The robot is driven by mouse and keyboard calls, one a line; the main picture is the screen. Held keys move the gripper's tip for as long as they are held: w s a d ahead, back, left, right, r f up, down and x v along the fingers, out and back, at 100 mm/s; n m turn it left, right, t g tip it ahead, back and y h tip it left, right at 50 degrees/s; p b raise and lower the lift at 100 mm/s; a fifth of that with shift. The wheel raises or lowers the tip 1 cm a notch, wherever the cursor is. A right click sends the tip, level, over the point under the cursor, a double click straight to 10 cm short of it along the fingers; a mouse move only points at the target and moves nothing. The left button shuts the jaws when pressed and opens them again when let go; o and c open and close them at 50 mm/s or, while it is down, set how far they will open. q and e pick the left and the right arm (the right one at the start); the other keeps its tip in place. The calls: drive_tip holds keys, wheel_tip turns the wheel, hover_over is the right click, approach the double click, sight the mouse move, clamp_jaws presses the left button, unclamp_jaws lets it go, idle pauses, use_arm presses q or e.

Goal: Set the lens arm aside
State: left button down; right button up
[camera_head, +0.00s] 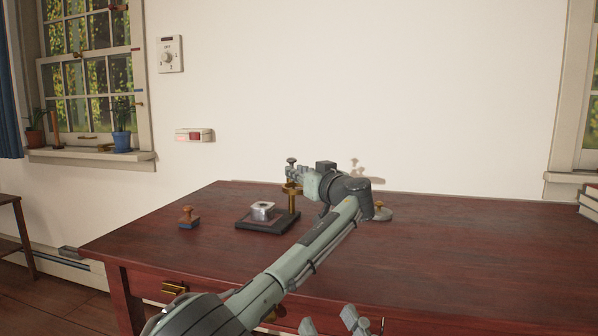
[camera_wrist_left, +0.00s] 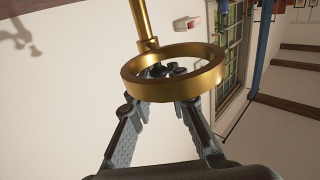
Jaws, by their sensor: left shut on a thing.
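The brass lens arm (camera_head: 292,189) sits at the top of a brass post (camera_head: 292,203) rising from a black base (camera_head: 252,225). Its ring (camera_wrist_left: 214,72) and rod (camera_wrist_left: 146,20) fill the upper middle of the left wrist view. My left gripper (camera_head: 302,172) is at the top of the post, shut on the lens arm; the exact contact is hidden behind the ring. My right gripper (camera_head: 335,322) is low at the picture's bottom edge, fingers apart and empty.
A grey dome with a brass top (camera_head: 380,213) stands to the right, near my left wrist.

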sight(294, 182)
use_arm(q)
drive_tip(key=shift+a+f, duration=0.3)
drive_tip(key=shift+a, duration=0.2)
drive_tip(key=c, duration=1.4)
unclamp_jaws()
drive_tip(key=shift+w+r, duration=0.1)
drive_tip(key=shift+r, duration=0.1)
drive_tip(key=shift+d+r, duration=0.1)
drive_tip(key=shift+r, duration=0.2)
wheel_tip(294, 182, up, 9)
drive_tip(key=shift+r, duration=0.2)
